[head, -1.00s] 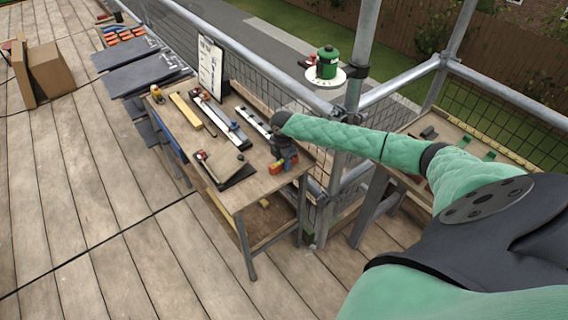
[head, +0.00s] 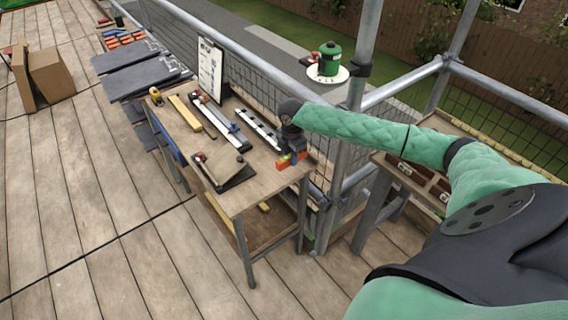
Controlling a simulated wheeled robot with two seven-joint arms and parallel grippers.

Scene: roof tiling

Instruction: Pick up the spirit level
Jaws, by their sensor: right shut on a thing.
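My right gripper (head: 292,152) is above the front right end of the wooden workbench (head: 242,201). It is shut on a small orange bar (head: 291,160), which shows just below its fingers. The bar is too small and partly covered, so I cannot tell for sure that it is the spirit level. Several long tools lie on the bench: a yellow bar (head: 185,113), a silver bar with a blue end (head: 214,115) and a pale bar with dark marks (head: 257,128). My left gripper is out of view.
A dark board with a tan block (head: 226,168) lies at the bench's front. A white chart (head: 210,66) stands behind. Scaffold poles (head: 361,55) and mesh border the right side. A second table (head: 425,180) stands at the right.

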